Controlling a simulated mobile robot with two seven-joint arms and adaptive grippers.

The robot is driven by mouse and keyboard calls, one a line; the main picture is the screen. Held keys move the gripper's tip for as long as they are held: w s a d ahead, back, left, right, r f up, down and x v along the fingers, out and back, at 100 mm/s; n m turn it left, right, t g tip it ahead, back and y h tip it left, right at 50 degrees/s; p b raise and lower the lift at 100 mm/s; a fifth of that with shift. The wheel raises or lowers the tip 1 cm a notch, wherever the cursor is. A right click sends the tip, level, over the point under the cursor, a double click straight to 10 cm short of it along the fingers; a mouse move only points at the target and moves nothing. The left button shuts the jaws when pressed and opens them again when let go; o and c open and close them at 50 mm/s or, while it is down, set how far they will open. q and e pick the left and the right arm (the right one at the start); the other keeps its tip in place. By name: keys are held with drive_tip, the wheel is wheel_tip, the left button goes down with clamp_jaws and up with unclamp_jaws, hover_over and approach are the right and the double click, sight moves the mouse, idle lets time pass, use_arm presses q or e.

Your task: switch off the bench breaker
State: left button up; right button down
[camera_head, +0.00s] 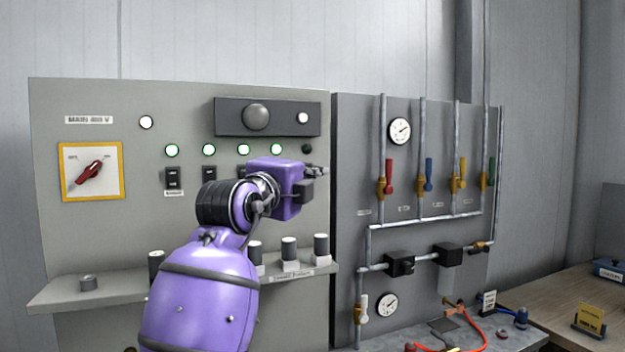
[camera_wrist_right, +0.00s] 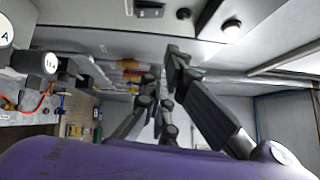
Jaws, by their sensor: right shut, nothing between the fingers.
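A row of black rocker breakers sits on the grey panel in the head view. The leftmost breaker (camera_head: 173,178) and the one beside it (camera_head: 209,174) show, and my right arm covers the panel right of them. The small labels are too blurred to tell which is the bench breaker. Above the row several lamps glow green, including the leftmost lamp (camera_head: 172,151), and the rightmost lamp (camera_head: 308,149) is dark. My right gripper (camera_head: 318,171) is shut and empty in front of the panel's right part, and its fingers also show in the right wrist view (camera_wrist_right: 163,72). My left gripper is out of view.
A red rotary switch (camera_head: 90,174) on a yellow-framed plate is at the panel's left. A shelf (camera_head: 60,291) with several knobs juts out below. A pipe board (camera_head: 345,200) with coloured valve handles and gauges stands to the right. A wooden table (camera_head: 560,300) is at far right.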

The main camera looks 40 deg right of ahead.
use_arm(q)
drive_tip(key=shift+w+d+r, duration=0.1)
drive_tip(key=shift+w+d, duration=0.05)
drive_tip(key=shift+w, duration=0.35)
use_arm(e)
drive_tip(key=shift+s+a+r, duration=0.25)
drive_tip(key=shift+s+a, duration=0.45)
drive_tip(key=shift+a, duration=0.3)
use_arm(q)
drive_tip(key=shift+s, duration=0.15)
